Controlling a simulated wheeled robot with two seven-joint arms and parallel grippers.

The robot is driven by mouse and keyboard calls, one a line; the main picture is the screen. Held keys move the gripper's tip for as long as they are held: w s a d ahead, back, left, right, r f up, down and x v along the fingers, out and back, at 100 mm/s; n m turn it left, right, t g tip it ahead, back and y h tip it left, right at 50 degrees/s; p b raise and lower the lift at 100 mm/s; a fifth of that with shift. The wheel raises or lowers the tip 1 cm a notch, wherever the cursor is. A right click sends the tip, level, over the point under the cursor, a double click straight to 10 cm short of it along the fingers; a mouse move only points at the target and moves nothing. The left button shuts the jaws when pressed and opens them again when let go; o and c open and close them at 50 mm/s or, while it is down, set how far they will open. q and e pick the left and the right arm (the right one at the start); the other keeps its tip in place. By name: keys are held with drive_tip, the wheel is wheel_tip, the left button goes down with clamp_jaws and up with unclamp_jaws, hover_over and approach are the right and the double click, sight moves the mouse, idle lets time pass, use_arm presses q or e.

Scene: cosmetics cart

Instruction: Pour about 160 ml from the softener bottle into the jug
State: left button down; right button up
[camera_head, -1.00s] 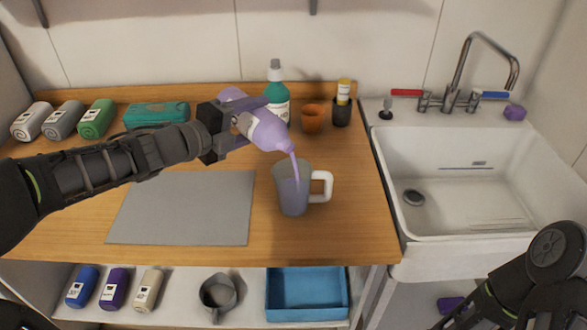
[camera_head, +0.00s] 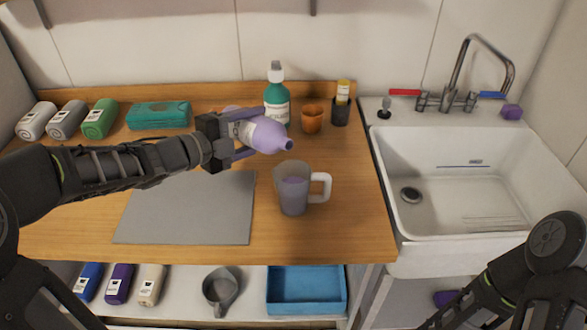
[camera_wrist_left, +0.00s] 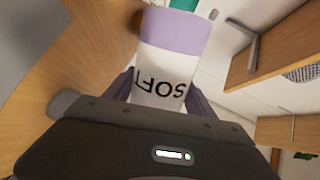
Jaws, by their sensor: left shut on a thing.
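The lilac softener bottle (camera_head: 268,135) is held nearly level above the worktop, its mouth toward the jug and slightly down. My left gripper (camera_head: 236,137) is shut on it. In the left wrist view the bottle (camera_wrist_left: 172,62) shows a white label reading "SOFT" between the fingers. The translucent grey jug (camera_head: 292,188) with a white handle stands upright on the worktop, below and just right of the bottle mouth. Lilac liquid shows inside it. No stream runs from the bottle. My right arm shows at the lower right; its gripper's fingertips are not visible.
A green bottle (camera_head: 277,100), an orange cup (camera_head: 312,118) and a dark cup (camera_head: 340,112) stand behind the jug. A grey mat (camera_head: 190,210) lies to its left. The sink (camera_head: 455,180) is at the right. A blue tray (camera_head: 306,290) sits on the lower shelf.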

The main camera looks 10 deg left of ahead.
use_arm(q)
drive_tip(key=shift+r, duration=0.1)
drive_tip(key=shift+w+a+f+n+p, duration=0.15)
drive_tip(key=shift+a+f+n+p, duration=0.15)
drive_tip(key=shift+f+n+p, duration=0.4)
drive_tip(key=shift+n+p, duration=0.1)
drive_tip(key=shift+p, duration=0.1)
drive_tip(key=shift+f+h, duration=0.1)
drive_tip(key=shift+h, duration=0.2)
drive_tip(key=shift+d, duration=0.1)
drive_tip(key=shift+n, duration=0.3)
